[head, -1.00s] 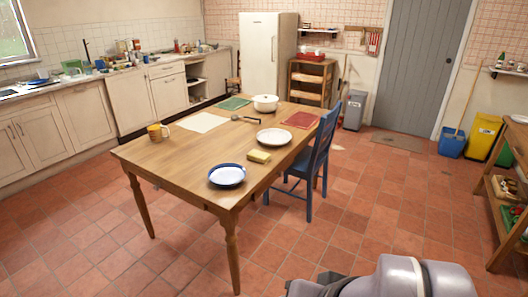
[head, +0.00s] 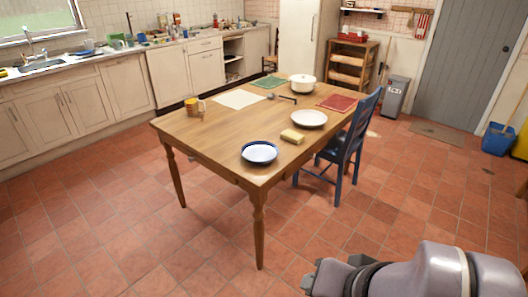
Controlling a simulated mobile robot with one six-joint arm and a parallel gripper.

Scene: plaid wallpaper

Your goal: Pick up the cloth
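Several flat, cloth-like pieces lie on the wooden table (head: 215,135). A cream one (head: 239,99) is on the left part of the tabletop, a green one (head: 270,81) at the far end, and a red one (head: 335,103) at the right edge by the chair. I cannot tell which is the cloth and which are mats. My gripper (head: 326,277), a dark end on my grey arm, is at the bottom right, in front of and apart from the table. Its fingers are too unclear to tell open from shut.
On the table are a blue-rimmed plate (head: 260,152), yellow sponge (head: 292,136), white plate (head: 309,118), white pot (head: 302,84), dark ladle (head: 282,97) and yellow mug (head: 194,107). A blue chair (head: 349,140) stands at its right side. Floor (head: 110,220) is clear in front and left.

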